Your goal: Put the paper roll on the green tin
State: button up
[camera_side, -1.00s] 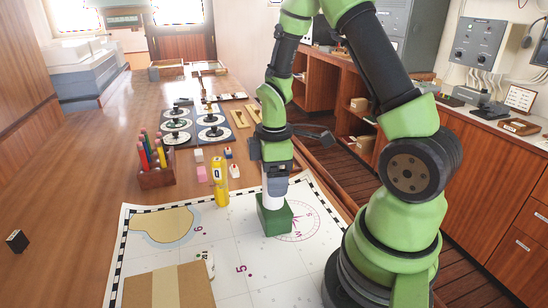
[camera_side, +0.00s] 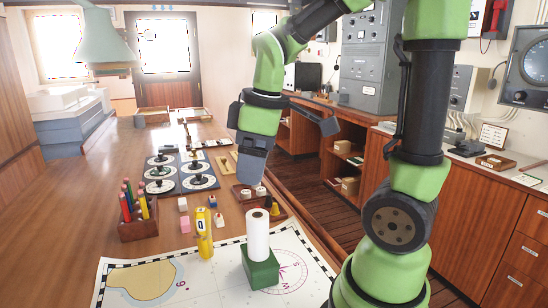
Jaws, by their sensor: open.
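The paper roll (camera_side: 258,234), a white upright cylinder with a dark hole in its top, stands on the green tin (camera_side: 261,272). The green tin is a box-shaped block resting on the chart. My gripper (camera_side: 249,178) is open and empty, pointing down, above the paper roll and apart from it. Its two fingertips are hard to tell apart from this side.
The chart (camera_side: 215,290) covers the near table. A yellow cylinder (camera_side: 204,240) stands left of the tin. Dial instruments (camera_side: 160,170) lie behind. Bare wood is free at far left.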

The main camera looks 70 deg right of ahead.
jog(key=s+a+r+m+t+y, duration=0.2)
jog(key=s+a+r+m+t, duration=0.2)
jog(key=s+a+m, duration=0.3)
jog(key=shift+s+a+r+m+t, duration=0.2)
jog(key=shift+s+r+m+t, duration=0.1)
jog(key=shift+t, duration=0.1)
